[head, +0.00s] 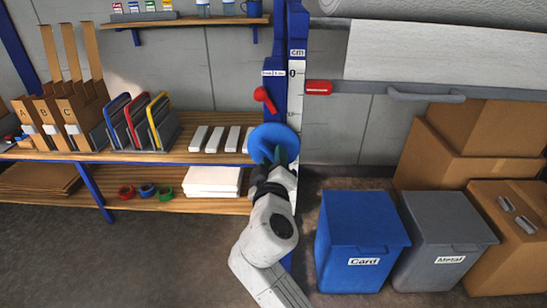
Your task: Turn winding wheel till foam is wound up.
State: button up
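A round blue wheel (268,137) is on the blue upright post, left of the foam. A red knobbed handle (264,97) shows just above the wheel; I cannot tell whether it is joined to it. A pale foam sheet (440,58) hangs from a large roll (440,10) at the top right. My gripper (279,157) is at the lower front of the wheel, its fingers overlapping it in the picture. Its fingertips are small and partly hidden, so whether they grip the wheel is unclear.
A grey bar with a handle (427,97) and a red block (319,88) sit below the foam. A blue Card bin (361,240) and grey Metal bin (446,240) stand right of my arm, beside cardboard boxes (480,135). A wooden shelf (185,155) with folders fills the left.

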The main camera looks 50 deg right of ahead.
jog(key=shift+w+d, duration=0.15)
jog(key=shift+d, duration=0.05)
grip_shut()
dwell(0.3)
